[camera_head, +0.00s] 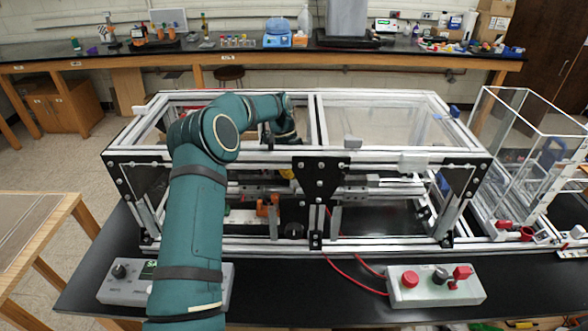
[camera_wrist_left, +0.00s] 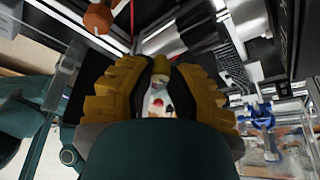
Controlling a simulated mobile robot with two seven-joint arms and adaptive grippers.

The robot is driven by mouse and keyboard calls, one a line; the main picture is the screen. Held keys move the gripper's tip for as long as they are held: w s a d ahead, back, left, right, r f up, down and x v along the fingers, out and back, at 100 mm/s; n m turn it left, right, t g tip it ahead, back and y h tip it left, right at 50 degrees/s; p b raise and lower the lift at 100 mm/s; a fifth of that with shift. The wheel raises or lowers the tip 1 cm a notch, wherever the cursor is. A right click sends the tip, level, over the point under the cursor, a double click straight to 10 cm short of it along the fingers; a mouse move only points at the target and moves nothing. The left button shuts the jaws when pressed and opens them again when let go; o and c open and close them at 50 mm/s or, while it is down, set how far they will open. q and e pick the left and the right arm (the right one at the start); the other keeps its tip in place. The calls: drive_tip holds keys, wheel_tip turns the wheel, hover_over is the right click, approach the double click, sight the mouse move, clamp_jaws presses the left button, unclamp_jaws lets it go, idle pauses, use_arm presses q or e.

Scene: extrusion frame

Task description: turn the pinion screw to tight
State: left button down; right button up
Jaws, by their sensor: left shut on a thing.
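My left arm (camera_head: 200,220) reaches over the front of the extrusion frame (camera_head: 250,160) and its wrist bends down into the frame's left bay. In the wrist view the yellow ribbed fingers of my left gripper (camera_wrist_left: 160,72) come together at their tips. They are shut on a small brass-coloured round piece (camera_wrist_left: 160,64), which looks like the pinion screw. Its lower part and any marking that would show how tight it is are hidden. In the head view the fingers are mostly hidden behind the frame's top rail and black plate. My right gripper is in neither view.
Orange clamps (camera_head: 268,205) sit inside the frame's lower left. A control box with red buttons (camera_head: 435,286) stands in front at the right, with red cables running to the frame. A grey box (camera_head: 128,284) lies at front left. A clear tank (camera_head: 525,150) stands at the right.

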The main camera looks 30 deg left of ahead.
use_arm(q)
drive_tip(key=shift+m+g, duration=0.3)
drive_tip(key=shift+m, duration=0.4)
drive_tip(key=c, duration=0.8)
unclamp_jaws()
drive_tip(key=shift+c, duration=0.2)
drive_tip(key=v, duration=0.7)
drive_tip(key=shift+r, duration=0.25)
drive_tip(key=shift+w, duration=0.1)
